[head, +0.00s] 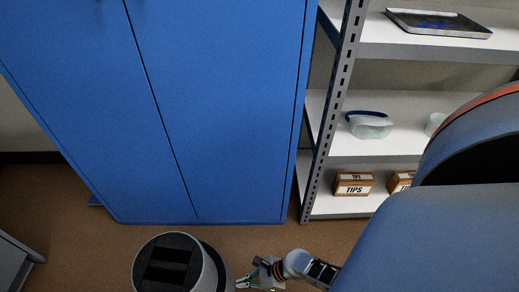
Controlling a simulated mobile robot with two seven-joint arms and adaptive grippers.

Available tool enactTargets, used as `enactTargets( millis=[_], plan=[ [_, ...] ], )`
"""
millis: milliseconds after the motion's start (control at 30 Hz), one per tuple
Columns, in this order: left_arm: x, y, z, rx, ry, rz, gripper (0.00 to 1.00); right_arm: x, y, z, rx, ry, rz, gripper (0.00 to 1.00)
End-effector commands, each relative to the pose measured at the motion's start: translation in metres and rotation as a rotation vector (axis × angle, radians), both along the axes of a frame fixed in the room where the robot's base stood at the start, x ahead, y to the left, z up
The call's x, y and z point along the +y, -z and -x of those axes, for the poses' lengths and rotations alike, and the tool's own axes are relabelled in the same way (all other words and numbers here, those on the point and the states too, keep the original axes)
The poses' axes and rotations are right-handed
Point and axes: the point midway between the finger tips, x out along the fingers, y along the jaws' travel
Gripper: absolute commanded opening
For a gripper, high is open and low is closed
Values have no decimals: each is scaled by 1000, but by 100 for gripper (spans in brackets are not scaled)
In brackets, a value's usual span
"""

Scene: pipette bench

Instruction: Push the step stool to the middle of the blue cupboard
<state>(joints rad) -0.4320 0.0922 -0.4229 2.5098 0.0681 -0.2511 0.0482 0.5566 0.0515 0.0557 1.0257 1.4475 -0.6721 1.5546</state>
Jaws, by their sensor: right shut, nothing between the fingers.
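The blue cupboard (225,110) stands at the back left with both doors shut; a dark seam runs between them. The step stool (208,262), round and grey with a dark ribbed top, stands on the floor in front of the cupboard near the bottom edge, which cuts off its lower part. It sits close to the lower end of the door seam. My right gripper (244,283) is low, just right of the stool, shut and empty, its fingers pointing left at the stool's side. I cannot tell whether they touch it. My left gripper is not in view.
A shelf rack (412,149) right of the cupboard holds a tray (438,23), goggles (369,125) and boxes marked TIPS (354,184). A grey unit (14,265) stands at the lower left. Brown floor (85,235) is clear left of the stool.

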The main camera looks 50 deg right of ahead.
Motion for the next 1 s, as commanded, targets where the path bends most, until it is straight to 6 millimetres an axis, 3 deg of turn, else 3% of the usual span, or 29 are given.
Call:
enactTargets(
  millis=[500,867,1000],
  plan=[
    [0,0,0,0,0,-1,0,-35,-53,41,0,-1,2,0],
    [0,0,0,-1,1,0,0,-39,-61,46,0,-1,-1,0],
    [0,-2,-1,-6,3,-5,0,-39,-67,40,-11,0,0,0]
  ],
)
